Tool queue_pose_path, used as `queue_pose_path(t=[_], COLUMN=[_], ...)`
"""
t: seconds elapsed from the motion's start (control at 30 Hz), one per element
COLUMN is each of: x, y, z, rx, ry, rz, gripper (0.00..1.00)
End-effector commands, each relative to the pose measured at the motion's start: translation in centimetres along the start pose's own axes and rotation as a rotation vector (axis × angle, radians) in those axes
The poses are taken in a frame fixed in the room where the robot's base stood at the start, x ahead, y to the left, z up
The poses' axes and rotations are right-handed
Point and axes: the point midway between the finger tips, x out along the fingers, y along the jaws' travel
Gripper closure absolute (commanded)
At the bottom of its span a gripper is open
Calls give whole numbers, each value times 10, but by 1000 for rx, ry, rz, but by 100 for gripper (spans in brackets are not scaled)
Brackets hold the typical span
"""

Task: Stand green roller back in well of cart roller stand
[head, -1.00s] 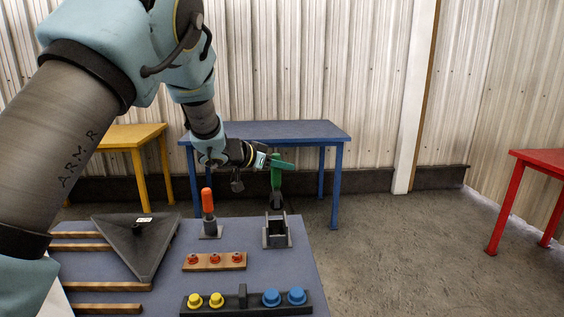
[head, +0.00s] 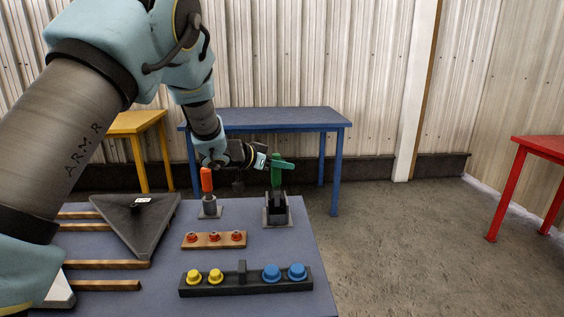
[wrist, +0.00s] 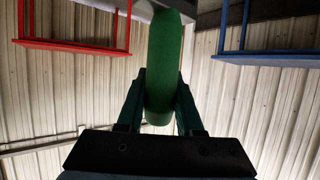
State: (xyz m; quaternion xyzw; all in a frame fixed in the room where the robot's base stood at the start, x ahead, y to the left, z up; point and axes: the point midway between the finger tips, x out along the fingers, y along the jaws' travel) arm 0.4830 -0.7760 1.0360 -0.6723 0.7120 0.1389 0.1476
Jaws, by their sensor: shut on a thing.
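The green roller (head: 277,176) is upright in the head view, its lower end at the top of the dark cart roller stand (head: 277,216). I cannot tell how far that end is inside the well, because the stand's walls hide it. My gripper (head: 281,163), with green fingers, is shut on the upper part of the roller, reaching in from the left. In the wrist view the roller (wrist: 164,70) lies between the two fingers and runs up the picture. The stand is not clear in the wrist view.
An orange-handled piece (head: 207,181) stands in a holder just left of the stand. A wooden strip with red knobs (head: 213,240) and a dark rack with yellow and blue knobs (head: 245,279) lie nearer. A dark triangular piece (head: 135,235) is at left. A blue table (head: 270,117) stands behind.

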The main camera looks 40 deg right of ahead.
Motion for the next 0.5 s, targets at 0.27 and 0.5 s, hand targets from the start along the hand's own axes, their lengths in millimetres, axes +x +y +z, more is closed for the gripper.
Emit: queue_pose_path(t=[0.27,0.5], x=[8,13], y=[0,0], z=[18,30], rx=[-1,0], ry=[1,1], rz=[1,0], gripper=[100,100])
